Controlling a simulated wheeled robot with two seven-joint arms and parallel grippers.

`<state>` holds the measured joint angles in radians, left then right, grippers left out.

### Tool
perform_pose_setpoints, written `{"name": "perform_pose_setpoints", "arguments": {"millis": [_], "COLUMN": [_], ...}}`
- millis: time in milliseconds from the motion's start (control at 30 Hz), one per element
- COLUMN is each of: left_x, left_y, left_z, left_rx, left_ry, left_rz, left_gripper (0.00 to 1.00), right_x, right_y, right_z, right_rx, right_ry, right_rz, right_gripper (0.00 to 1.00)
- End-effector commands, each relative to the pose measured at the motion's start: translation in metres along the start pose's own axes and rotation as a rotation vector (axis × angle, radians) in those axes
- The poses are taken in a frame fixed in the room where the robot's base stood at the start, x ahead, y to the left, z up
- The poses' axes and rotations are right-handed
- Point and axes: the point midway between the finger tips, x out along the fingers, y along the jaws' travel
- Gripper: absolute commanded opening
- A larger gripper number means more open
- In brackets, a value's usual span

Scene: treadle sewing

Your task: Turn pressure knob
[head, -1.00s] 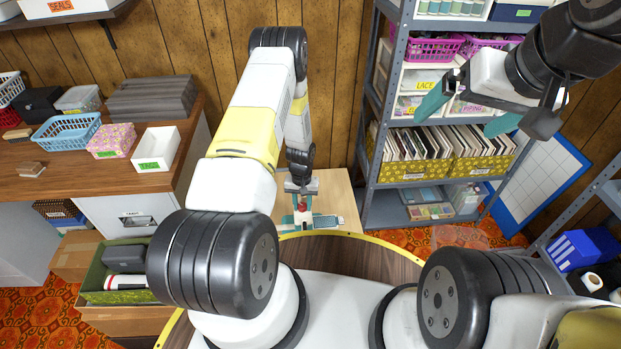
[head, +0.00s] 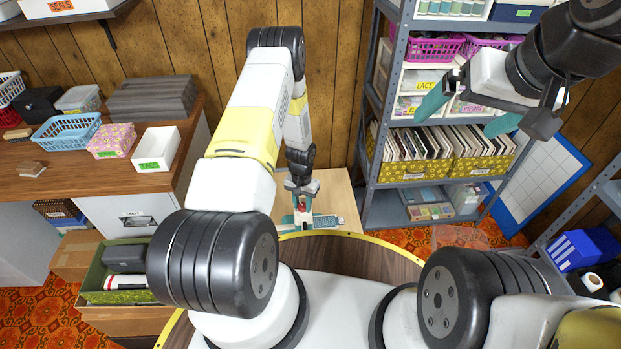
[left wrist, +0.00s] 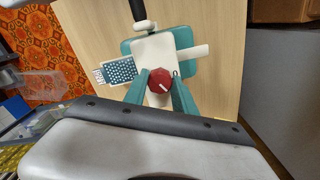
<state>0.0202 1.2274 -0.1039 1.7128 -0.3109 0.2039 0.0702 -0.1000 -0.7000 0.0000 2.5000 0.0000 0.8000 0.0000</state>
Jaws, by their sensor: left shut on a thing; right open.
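The pressure knob (left wrist: 159,82) is a red round knob with a white pointer line, on top of a white and teal machine (left wrist: 152,50) in the left wrist view. My left gripper (left wrist: 160,88) has its teal fingers on either side of the knob and is shut on it. In the head view the left gripper (head: 302,202) is over the machine on a pale wooden table (head: 343,194), and the knob shows only as a small red patch. My right gripper (head: 468,112) is open and empty, raised in front of the shelves at the right.
A metal shelf unit (head: 368,140) with baskets and yellow boxes stands behind the right arm. A wooden desk (head: 60,185) with baskets and boxes is at the left. An open green box (head: 122,262) sits low at the left, beside my base.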

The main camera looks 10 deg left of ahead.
Motion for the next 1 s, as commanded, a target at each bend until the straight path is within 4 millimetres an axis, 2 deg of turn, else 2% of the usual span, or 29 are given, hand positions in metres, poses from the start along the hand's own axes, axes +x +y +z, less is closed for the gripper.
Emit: {"name": "perform_pose_setpoints", "arguments": {"millis": [33,133,433,533,800,1000], "left_x": [0.000,0.000,-0.001,-0.007,-0.051,-0.074], "left_y": [0.000,0.000,0.000,0.000,0.000,0.000], "left_z": [0.000,0.000,0.000,-0.001,-0.001,-0.001], "left_rx": [0.000,-0.001,-0.001,-0.001,-0.001,-0.001], "left_ry": [0.000,0.000,0.000,0.002,0.003,0.001], "left_rz": [0.000,0.000,0.000,0.000,0.000,0.000], "left_gripper": [0.34,0.54,0.54,0.54,0.54,0.54], "right_x": [0.000,0.000,0.000,0.000,0.000,0.000], "right_y": [0.000,0.000,0.000,0.000,0.000,0.000], "right_z": [0.000,0.000,0.000,0.000,0.000,0.000], "right_rx": [0.000,0.000,0.000,0.000,0.000,0.000], "right_ry": [0.000,0.000,0.000,0.000,0.000,0.000], "right_rz": [0.000,0.000,0.000,0.000,0.000,0.000], "right_gripper": [1.00,1.00,1.00,1.00,1.00,1.00]}}
